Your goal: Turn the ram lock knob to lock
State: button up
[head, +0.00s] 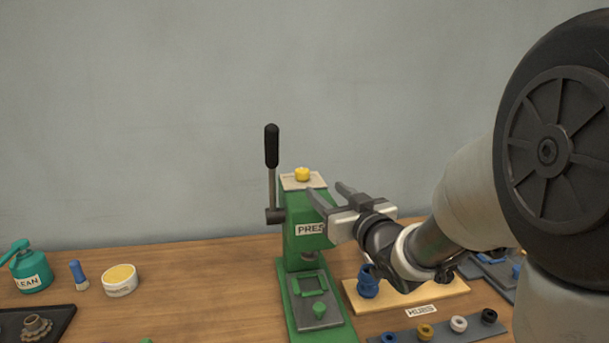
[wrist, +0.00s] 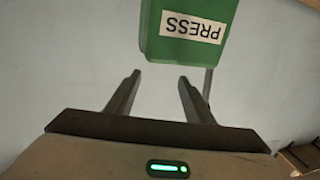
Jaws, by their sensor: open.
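The green press (head: 305,236) stands upright on the bench with a PRESS label on its front. A small yellow knob (head: 302,174) sits on the pale plate on top of it; this looks like the ram lock knob. My gripper (head: 325,189) is open and empty, close to the press head, just right of and slightly below the knob in the head view. In the wrist view, the spread fingers (wrist: 159,78) point toward the green press head (wrist: 185,30), with clear space between them. The knob does not show in the wrist view, and any lock marking is too small to read.
A lever with a black grip (head: 272,147) rises at the press's left side. A wooden block with a blue part (head: 368,283) stands under my arm. A teal can (head: 31,270), blue tool (head: 78,273) and tub (head: 120,281) stand left. The air above the press is free.

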aim_at(308, 171)
jog(key=x, duration=1.2)
jog(key=shift+w+a, duration=0.2)
jog(key=shift+w, duration=0.1)
jog(key=c, duration=1)
jog(key=shift+c, duration=0.2)
jog(key=shift+d+y+p, duration=0.1)
jog(key=shift+y+p, duration=0.2)
jog(key=shift+p, duration=0.05)
jog(key=shift+w+d+r+n+g+y+p, duration=0.1)
jog(key=shift+n+g+y+p, duration=0.3)
jog(key=shift+n+y, duration=0.15)
jog(key=shift+w+d+r+n+g+y+p, duration=0.1)
jog(key=shift+d+n+g+y+p, duration=0.05)
jog(key=shift+n+g+y+p, duration=0.35)
jog(key=n+g+y+p, duration=0.2)
jog(key=y, duration=0.1)
jog(key=shift+w+d+n+p, duration=0.1)
jog(key=shift+n+p, duration=0.15)
jog(key=shift+p, duration=0.1)
jog(key=n+g+y+p, duration=0.1)
jog(key=g, duration=0.1)
jog(key=n+g+y+p, duration=0.1)
jog(key=g, duration=0.1)
jog(key=n+g+y+p, duration=0.1)
jog(key=n+y+p, duration=0.1)
jog(key=shift+w+d+f+g, duration=0.1)
jog(key=shift+w+f+g, duration=0.15)
jog(key=shift+g, duration=0.15)
jog(key=shift+n+g, duration=0.3)
